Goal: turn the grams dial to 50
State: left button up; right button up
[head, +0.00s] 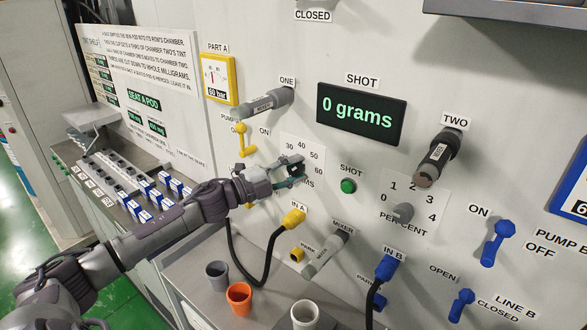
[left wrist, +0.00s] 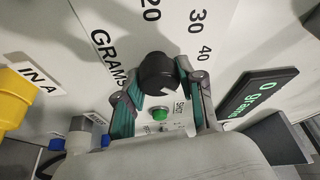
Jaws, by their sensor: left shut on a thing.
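The grams dial is a black round knob (left wrist: 157,72) on a white scale plate (left wrist: 175,25). In the head view the knob is hidden behind my left gripper (head: 290,174), and 30, 40, 50 and 60 show around it. In the left wrist view my left gripper (left wrist: 158,95) has its green-padded fingers shut on the knob, one on each side. A small pale mark shows on the knob's face; I cannot tell which number it points to. The SHOT display (head: 361,113) reads 0 grams. My right gripper is not in view.
The green SHOT button (head: 348,186) sits just right of my left gripper. The PER CENT dial (head: 402,212) is further right. The yellow IN A plug (head: 294,218) and its black hose hang below. Grey, orange and white cups (head: 239,297) stand on the ledge.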

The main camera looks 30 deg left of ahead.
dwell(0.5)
pick_arm(q)
jog(key=o, duration=1.1)
jog(key=shift+o, duration=0.2)
jog(key=r+v, duration=0.1)
jog(key=v, duration=1.1)
jog(key=shift+f, duration=0.45)
